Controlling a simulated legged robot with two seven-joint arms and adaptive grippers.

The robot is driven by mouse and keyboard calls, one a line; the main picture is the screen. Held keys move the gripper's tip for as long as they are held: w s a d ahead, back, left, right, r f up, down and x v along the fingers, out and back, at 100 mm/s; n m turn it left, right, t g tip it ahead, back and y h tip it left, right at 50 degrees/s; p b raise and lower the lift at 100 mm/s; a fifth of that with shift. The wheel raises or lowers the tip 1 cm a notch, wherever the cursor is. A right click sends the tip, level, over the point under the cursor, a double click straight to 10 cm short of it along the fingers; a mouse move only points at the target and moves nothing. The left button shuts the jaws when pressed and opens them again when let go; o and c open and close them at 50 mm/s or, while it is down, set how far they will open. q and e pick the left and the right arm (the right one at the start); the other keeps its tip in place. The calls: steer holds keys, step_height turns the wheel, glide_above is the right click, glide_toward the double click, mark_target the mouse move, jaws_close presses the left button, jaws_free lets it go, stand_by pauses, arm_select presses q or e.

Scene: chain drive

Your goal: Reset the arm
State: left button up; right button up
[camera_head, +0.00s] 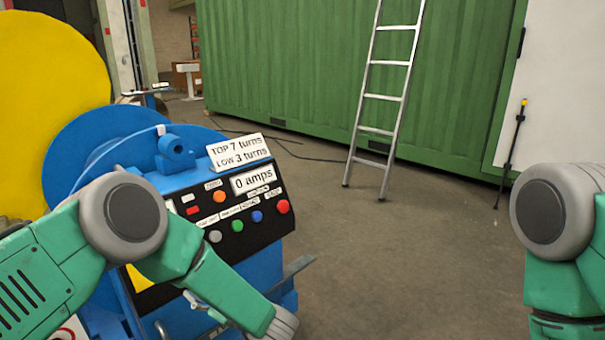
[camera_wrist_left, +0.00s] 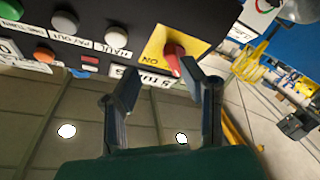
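My left arm (camera_head: 110,225) crosses in front of the blue machine's black control panel (camera_head: 255,200). Its gripper cannot be made out clearly in the head view. In the left wrist view my left gripper (camera_wrist_left: 160,80) is open, its two fingers apart with nothing between them. Just beyond the fingertips is a red rotary knob (camera_wrist_left: 173,52) on a yellow plate (camera_wrist_left: 157,42) marked ON. The right-hand finger is close to the knob; I cannot tell whether it touches. My right arm (camera_head: 560,225) shows at the right edge of the head view; its gripper is out of view.
The panel has several coloured buttons, including a red one (camera_head: 283,207), and a display (camera_head: 253,180) reading 0 amps. A sign (camera_head: 238,152) stands on top. A ladder (camera_head: 385,95) leans on a green container (camera_head: 300,60). The floor between is mostly clear.

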arm_select(q)
steer(key=s+d+f+m+h+p, duration=0.1)
steer(key=s+f+m+h+p, duration=0.3)
steer(key=s+f+m+h, duration=0.9)
arm_select(e)
step_height(320, 180, up, 6)
steer(key=p, duration=0.1)
steer(key=shift+c, duration=0.7)
arm_select(q)
steer(key=s+a+r+m+g+h, duration=0.1)
steer(key=s+a+m+g, duration=0.1)
steer(key=s, duration=1)
steer(key=s+a+r+m+g+h, duration=0.1)
steer(key=s+m+g, duration=0.3)
steer(key=s, duration=0.8)
steer(key=shift+s+a+m+g, duration=0.15)
steer(key=shift+a+m+g, duration=0.2)
steer(key=shift+g, duration=0.75)
arm_select(e)
steer(key=shift+a, duration=0.1)
